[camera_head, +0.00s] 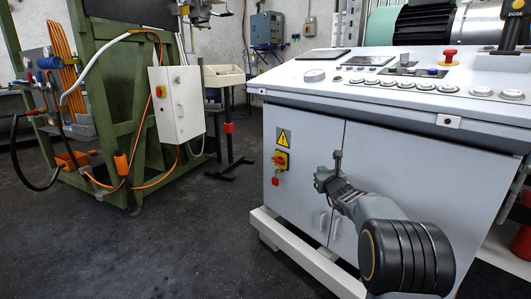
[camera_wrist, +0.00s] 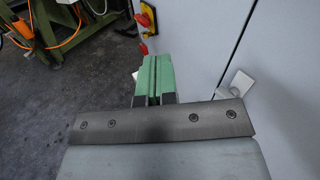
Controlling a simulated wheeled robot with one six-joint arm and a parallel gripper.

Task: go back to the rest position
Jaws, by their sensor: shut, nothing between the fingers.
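My gripper (camera_head: 337,160) is in front of the white control cabinet (camera_head: 400,165) in the head view, at the end of my grey arm. In the wrist view its two green fingers (camera_wrist: 150,80) lie side by side, shut, with nothing held. The red and yellow rotary switch (camera_head: 280,159) on the cabinet's left door is to the left of my gripper. It also shows near the top of the wrist view (camera_wrist: 146,17). Whether my gripper touches the cabinet front cannot be told.
The cabinet's sloped panel (camera_head: 395,80) carries several buttons and dials. A green machine frame (camera_head: 110,110) with orange cables and a white box (camera_head: 177,103) stands at the left. Dark floor (camera_head: 150,245) between them is free. A cabinet handle (camera_wrist: 241,83) is right of the fingers.

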